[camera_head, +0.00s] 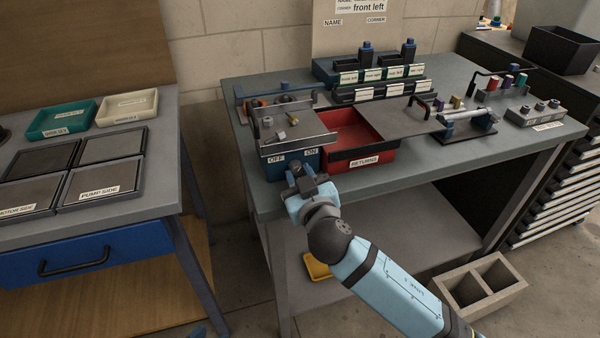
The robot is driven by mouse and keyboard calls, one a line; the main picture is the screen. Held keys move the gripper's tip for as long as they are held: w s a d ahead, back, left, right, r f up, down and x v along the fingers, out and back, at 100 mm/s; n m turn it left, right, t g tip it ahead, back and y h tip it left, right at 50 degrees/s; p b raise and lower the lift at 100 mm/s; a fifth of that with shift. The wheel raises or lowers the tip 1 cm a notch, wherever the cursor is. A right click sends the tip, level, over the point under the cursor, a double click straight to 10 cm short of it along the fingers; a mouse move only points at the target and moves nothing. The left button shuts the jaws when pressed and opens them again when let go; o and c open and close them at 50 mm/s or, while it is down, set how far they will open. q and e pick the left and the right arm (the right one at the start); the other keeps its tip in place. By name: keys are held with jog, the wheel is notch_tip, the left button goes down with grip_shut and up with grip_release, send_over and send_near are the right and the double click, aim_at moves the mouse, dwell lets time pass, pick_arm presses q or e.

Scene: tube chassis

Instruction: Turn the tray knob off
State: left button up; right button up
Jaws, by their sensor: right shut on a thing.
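A blue box (278,172) with OFF and ON labels on its front stands at the front left of the grey-green bench, under a metal tray (299,139) holding small parts. My right gripper (296,167) is at the front of this box, just below and between the two labels. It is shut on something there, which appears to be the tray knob. The gripper hides the knob, so its turn position cannot be told.
A red bin (345,157) labelled RETURNS sits right of the box. A grey plate (398,118) and a tool stand (466,127) lie farther right. A left table (130,201) holds labelled trays. A concrete block (452,291) lies on the floor.

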jog(key=shift+r+n+p, duration=0.2)
jog(key=shift+n+p, duration=0.5)
jog(key=shift+n, duration=0.2)
jog(key=n+p, duration=0.2)
jog(key=n, duration=0.1)
jog(key=shift+d+n+p, duration=0.1)
jog(key=shift+n+p, duration=0.3)
jog(key=n+p, duration=0.3)
jog(key=n, duration=0.1)
jog(key=shift+n+p, duration=0.6)
jog(key=shift+n, duration=0.4)
jog(key=shift+n+p, duration=0.5)
jog(key=shift+n, duration=0.4)
pick_arm(q)
jog(key=r, duration=0.2)
jog(key=a+r+g, duration=0.1)
jog(key=shift+s+n+y, duration=0.3)
jog(key=shift+s+n, duration=0.1)
pick_arm(e)
jog(key=shift+n, duration=0.4)
pick_arm(q)
jog(key=shift+a, duration=0.2)
